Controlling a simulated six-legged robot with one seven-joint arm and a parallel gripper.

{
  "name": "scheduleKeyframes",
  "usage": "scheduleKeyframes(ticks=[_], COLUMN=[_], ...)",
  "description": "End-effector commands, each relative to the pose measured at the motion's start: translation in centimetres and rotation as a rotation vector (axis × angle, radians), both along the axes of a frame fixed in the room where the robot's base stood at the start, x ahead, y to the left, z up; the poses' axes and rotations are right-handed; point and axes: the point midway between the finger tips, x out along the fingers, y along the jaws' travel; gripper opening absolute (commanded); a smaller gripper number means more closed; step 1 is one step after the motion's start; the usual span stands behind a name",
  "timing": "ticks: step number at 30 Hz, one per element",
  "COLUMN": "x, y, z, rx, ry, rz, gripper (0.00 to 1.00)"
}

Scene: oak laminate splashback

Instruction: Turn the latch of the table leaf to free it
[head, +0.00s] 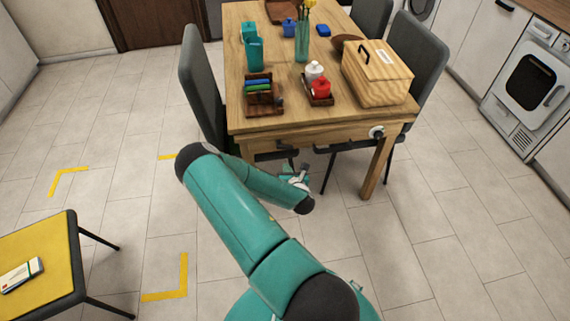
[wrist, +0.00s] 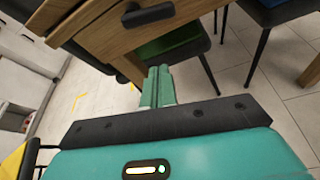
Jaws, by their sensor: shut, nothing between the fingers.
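The wooden table (head: 330,112) has a round white fitting (head: 376,132) at the right of its front edge. A dark bar (head: 343,145) runs left from near it; I take this to be the latch, but cannot tell surely. In the wrist view a dark lever-like bar (wrist: 148,15) stands out from the wooden edge, beyond my fingertips, with another dark part (wrist: 125,70) nearer them. My gripper (head: 303,170) is low in front of the table edge, left of the white fitting. Its green fingers (wrist: 158,72) are together and empty, apart from the bar.
On the table stand a wooden box (head: 377,73), a tray with a red and a white jar (head: 319,88), a teal holder (head: 254,53) and a vase (head: 302,42). Grey chairs (head: 203,85) flank it. A yellow stool (head: 40,265) is at lower left. The floor between is free.

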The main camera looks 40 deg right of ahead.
Motion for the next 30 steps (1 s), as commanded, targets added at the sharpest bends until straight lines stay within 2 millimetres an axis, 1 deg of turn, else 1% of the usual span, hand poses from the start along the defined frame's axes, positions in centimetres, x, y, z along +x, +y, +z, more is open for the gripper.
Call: scheduleKeyframes(ticks=[1, 4, 9, 26, 30], x=[-0.8, -2.0, -3.0, -3.1, -2.5], y=[0.5, 1.2, 1.7, 1.7, 1.8], z=[0.3, 0.7, 1.1, 1.2, 1.7], rx=[0.000, 0.002, 0.000, 0.001, 0.038], ry=[0.003, 0.003, 0.001, 0.000, -0.018], rz=[-0.001, 0.000, -0.001, 0.000, -0.030], gripper=[0.00, 0.00, 0.00, 0.00, 0.00])
